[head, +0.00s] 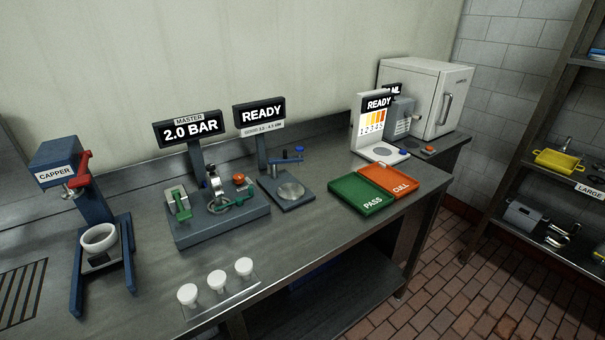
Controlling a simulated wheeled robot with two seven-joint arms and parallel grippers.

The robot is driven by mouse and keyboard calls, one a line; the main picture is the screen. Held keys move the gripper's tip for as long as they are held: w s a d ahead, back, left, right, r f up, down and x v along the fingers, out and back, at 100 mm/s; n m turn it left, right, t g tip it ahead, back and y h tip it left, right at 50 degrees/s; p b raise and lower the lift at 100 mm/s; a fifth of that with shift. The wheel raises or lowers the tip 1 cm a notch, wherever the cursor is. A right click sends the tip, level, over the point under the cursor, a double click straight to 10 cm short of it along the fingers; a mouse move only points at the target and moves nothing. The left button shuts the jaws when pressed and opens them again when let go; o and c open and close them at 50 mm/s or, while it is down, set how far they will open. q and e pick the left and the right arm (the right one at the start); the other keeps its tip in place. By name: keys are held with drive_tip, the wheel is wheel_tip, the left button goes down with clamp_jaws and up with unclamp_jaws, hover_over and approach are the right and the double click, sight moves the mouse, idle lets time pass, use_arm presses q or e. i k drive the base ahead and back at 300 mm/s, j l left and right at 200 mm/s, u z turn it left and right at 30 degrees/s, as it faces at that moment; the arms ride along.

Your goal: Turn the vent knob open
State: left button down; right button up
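The master gauge station (225,223) stands on the bench and its display (190,129) reads MASTER 2.0 BAR. An orange-red knob (239,178) sits at the right back of its grey base. A green lever or clamp (178,203) is on the base's left, and a metal fitting with a green ring (220,202) is near its middle. No label reading vent is legible, so I cannot tell which control is the vent knob or how it is set. Neither of my grippers is in view.
A capper (88,195) stands left, and three white-capped pieces (217,280) stand at the front edge. Right of the gauge are a READY station (290,192), green PASS tray (352,205), orange CULL tray (407,186) and white cabinet (425,85).

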sight(239, 179)
drive_tip(key=i+l+u, duration=0.15)
drive_tip(key=l+u, duration=0.6)
drive_tip(key=i+l+u, duration=0.1)
drive_tip(key=l+u, duration=0.3)
drive_tip(key=l, duration=0.1)
